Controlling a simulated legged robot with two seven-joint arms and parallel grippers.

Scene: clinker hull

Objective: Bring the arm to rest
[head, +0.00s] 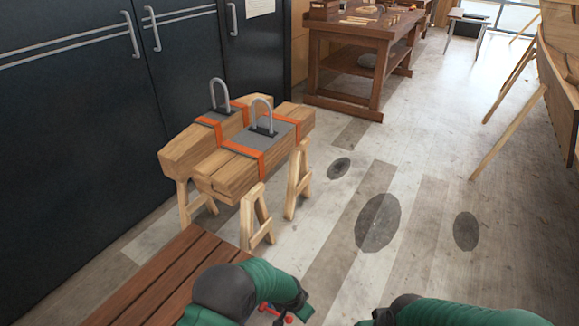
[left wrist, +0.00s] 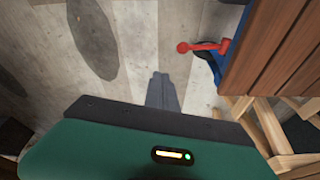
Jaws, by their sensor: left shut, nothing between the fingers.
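My left arm, with green and dark grey links, is at the bottom of the head view, over the end of a slatted wooden bench (head: 160,272). Its gripper is hidden there. In the left wrist view my left gripper (left wrist: 161,76) shows as a narrow grey shape, shut and empty, above the floor. It is apart from the bench, whose slatted top (left wrist: 275,50) is at the upper right. My right arm is at the bottom right of the head view; its gripper is out of frame.
A blue vise with a red handle (left wrist: 203,47) sticks out beside the bench. Strapped timber blocks (head: 230,170) with metal handles stand on trestles. Dark cabinets (head: 70,130) line the left, a workbench (head: 365,40) stands behind, a wooden hull (head: 560,60) stands right. The middle floor is clear.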

